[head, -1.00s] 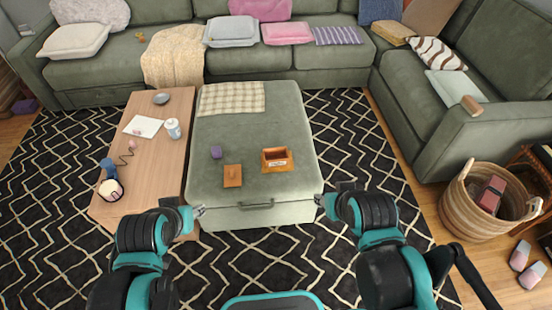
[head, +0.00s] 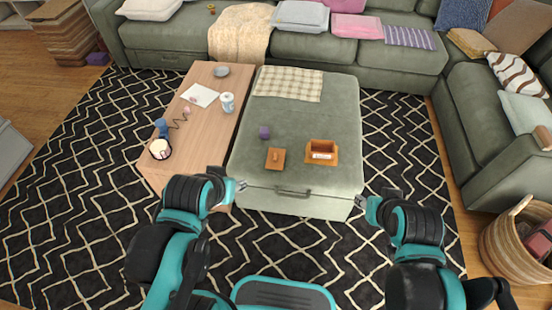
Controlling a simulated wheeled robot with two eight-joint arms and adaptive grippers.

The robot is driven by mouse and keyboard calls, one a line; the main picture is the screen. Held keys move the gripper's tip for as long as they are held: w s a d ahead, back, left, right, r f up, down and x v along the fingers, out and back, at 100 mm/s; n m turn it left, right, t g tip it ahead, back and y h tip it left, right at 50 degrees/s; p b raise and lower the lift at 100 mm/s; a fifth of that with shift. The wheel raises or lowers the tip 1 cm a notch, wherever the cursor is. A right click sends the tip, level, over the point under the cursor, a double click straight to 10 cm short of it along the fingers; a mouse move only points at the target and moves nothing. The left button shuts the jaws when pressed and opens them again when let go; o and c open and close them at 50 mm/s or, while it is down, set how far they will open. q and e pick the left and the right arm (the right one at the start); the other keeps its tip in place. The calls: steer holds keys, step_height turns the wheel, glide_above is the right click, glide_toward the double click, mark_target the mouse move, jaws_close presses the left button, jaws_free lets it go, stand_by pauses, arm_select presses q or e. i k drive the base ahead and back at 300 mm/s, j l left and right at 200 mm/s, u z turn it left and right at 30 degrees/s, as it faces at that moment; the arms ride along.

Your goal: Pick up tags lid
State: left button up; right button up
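The tags lid looks like the small flat orange-brown piece with a knob (head: 275,158) lying on the green ottoman (head: 305,117). An open orange-brown box with a white label (head: 322,153) stands just right of it, apart from it. My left gripper (head: 242,186) is at the ottoman's front left corner, to the left of and nearer than the lid. My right gripper (head: 360,202) is at the front right corner, farther from the lid. Both grippers are small in view, and whether their fingers are open is unclear. Neither touches the lid or the box.
A checked cloth (head: 288,84) covers the ottoman's back left. A wooden table (head: 194,125) with a cup (head: 227,103), paper and lamp stands left. A wicker basket (head: 510,245) is at right.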

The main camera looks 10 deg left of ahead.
mark_target(275, 160)
steer(key=i+l+u, duration=0.1)
steer(key=l, duration=0.25)
steer(key=i+l, duration=0.25)
steer(key=i+l+u, duration=0.15)
steer(key=l, duration=0.3)
steer(key=i+l, duration=0.15)
steer(key=l, duration=0.2)
steer(key=i+l+u, duration=0.15)
steer(key=l, duration=0.2)
steer(key=i+l, duration=0.1)
steer(key=l, duration=0.3)
steer(key=i+l+u, duration=0.15)
steer(key=l, duration=0.2)
